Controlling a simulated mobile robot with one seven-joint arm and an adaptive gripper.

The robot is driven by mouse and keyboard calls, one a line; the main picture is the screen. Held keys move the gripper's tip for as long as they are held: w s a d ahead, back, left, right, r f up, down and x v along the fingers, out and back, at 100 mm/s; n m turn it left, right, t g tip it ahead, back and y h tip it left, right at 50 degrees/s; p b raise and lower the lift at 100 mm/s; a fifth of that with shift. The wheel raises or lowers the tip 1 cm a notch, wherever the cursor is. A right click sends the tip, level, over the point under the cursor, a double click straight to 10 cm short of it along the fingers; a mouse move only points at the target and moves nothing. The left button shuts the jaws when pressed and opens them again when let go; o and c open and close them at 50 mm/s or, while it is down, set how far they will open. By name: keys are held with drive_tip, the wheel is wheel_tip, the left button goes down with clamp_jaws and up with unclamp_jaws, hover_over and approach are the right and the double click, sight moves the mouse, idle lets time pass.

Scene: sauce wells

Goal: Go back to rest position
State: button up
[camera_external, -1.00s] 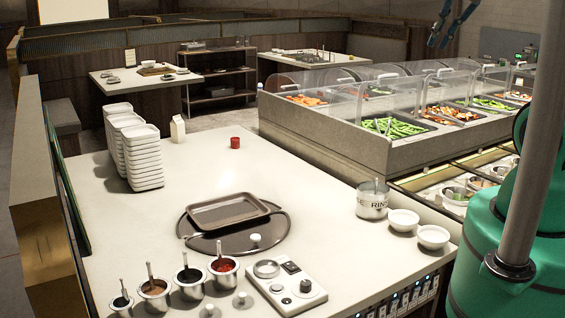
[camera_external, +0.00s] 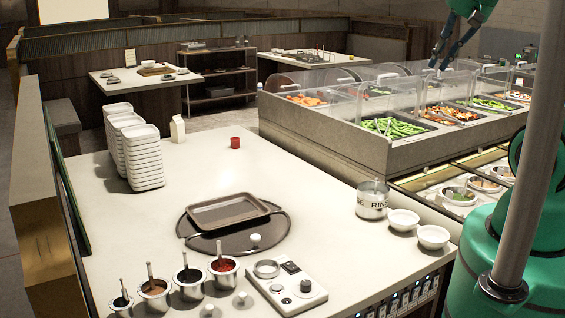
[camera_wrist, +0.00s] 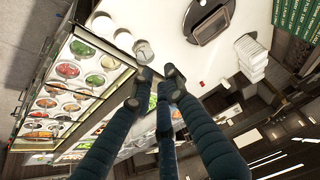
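My gripper (camera_external: 440,65) hangs at the top right of the external view, fingers pointing down, above the glass-covered food counter. In the wrist view my dark-blue fingers (camera_wrist: 158,82) reach up from the lower edge. Their tips are apart and nothing is held between them. Far below the tips are the worktop (camera_wrist: 185,65) and the food wells. The sauce pots (camera_external: 188,285) stand at the front left of the worktop in the external view, with handles sticking up from them, well away from my gripper.
The glass-covered food counter (camera_external: 350,140) lies below my gripper. The worktop holds a tray (camera_external: 228,212) on a dark round mat, stacked white dishes (camera_external: 143,158), a rinse pot (camera_external: 372,200), two white bowls (camera_external: 433,237) and a control panel (camera_external: 287,287).

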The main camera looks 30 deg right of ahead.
wheel_tip(320, 180, down, 15)
drive_tip(key=b, duration=1.3)
drive_tip(key=shift+r, duration=0.15)
drive_tip(key=shift+o, duration=0.3)
